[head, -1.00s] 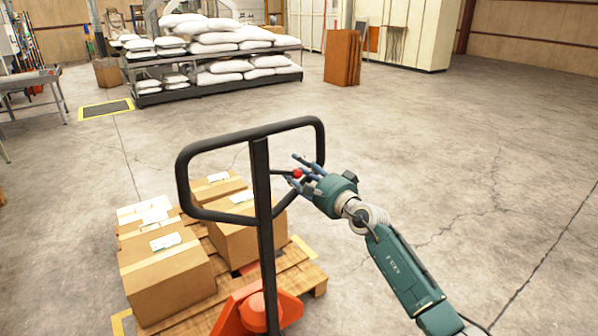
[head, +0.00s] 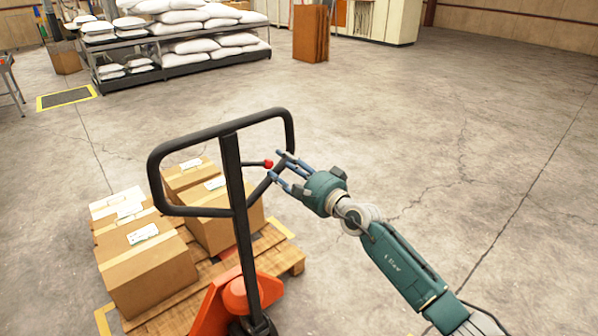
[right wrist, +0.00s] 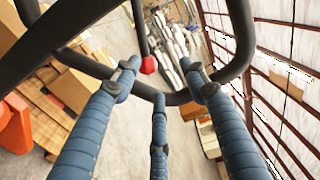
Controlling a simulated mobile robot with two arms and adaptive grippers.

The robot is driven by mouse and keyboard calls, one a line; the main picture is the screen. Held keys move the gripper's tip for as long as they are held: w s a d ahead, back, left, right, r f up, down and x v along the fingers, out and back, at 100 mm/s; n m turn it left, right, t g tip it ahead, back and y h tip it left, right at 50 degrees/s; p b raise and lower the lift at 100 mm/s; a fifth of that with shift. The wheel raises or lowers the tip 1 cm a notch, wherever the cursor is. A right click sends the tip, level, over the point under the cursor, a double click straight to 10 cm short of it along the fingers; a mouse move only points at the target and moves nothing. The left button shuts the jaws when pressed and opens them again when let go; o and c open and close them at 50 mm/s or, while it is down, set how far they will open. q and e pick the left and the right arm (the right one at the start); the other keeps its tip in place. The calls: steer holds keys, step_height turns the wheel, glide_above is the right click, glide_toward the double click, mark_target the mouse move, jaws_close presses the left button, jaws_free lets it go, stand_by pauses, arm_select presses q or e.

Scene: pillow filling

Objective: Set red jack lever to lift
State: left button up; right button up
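The red-knobbed jack lever (head: 267,164) sticks out to the right from the upright post of the pallet jack's black loop handle (head: 228,185), inside the loop. My right gripper (head: 277,172) is at the right side of the loop, just right of the red knob. In the right wrist view its blue fingers (right wrist: 158,82) are spread, with nothing held between them. The red knob (right wrist: 148,65) shows beyond the fingertips, between the two upper ones. Whether any finger touches the handle bar is unclear. My left gripper is not in view.
Cardboard boxes (head: 150,268) sit on a wooden pallet (head: 285,258) at the jack's orange base (head: 215,305). A rack with white sacks (head: 190,60) and a brown panel stack (head: 310,35) stand farther back. The concrete floor to the right is clear.

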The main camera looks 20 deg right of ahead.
steer(key=p+v, duration=0.1)
steer(key=v, duration=0.5)
steer(key=shift+s+p, duration=0.25)
steer(key=shift+p, duration=0.1)
